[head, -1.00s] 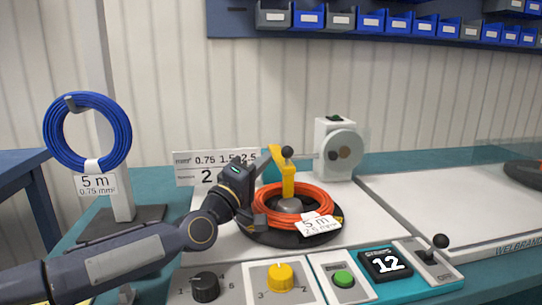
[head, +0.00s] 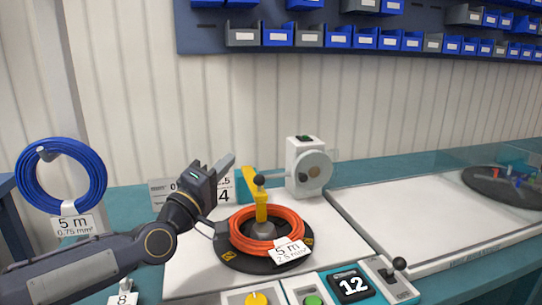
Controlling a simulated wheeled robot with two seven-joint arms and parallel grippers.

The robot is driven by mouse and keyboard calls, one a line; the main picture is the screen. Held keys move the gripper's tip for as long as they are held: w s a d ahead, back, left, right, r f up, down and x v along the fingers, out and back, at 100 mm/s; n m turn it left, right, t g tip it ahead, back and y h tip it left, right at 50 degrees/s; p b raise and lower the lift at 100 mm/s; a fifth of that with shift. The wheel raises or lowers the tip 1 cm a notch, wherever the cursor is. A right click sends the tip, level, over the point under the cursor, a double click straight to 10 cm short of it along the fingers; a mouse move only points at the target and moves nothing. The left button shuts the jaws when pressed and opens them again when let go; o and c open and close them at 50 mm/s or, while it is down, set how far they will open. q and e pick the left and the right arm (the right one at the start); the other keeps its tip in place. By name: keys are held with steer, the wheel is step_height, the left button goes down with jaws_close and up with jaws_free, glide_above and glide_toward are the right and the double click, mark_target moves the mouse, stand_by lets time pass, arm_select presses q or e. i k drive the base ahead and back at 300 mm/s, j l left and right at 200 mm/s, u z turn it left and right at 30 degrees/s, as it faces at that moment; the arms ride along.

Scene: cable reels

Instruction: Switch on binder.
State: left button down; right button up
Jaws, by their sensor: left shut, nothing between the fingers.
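The white machine (head: 297,180), likely the binder, stands behind the reel plate. It has a grey disc (head: 315,172) on its front and a dark switch with green on its top (head: 303,138). An orange cable coil (head: 243,236) lies on the black turntable (head: 228,258), around a hub with a yellow arm (head: 262,208). My left gripper (head: 228,163) is shut and empty, raised in the air left of the machine, its fingers pointing up and right. It touches nothing that I can see. My right gripper is out of view.
A blue coil (head: 62,180) hangs on a stand at the left. In front are a yellow knob (head: 257,299), a green button (head: 313,300), a display reading 12 (head: 350,285) and a black-knobbed lever (head: 399,265). Bins (head: 310,37) line the wall. The right white worktop (head: 420,215) is mostly clear.

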mark_target(399, 263)
steer(key=k+j, duration=0.75)
steer(key=k, duration=0.1)
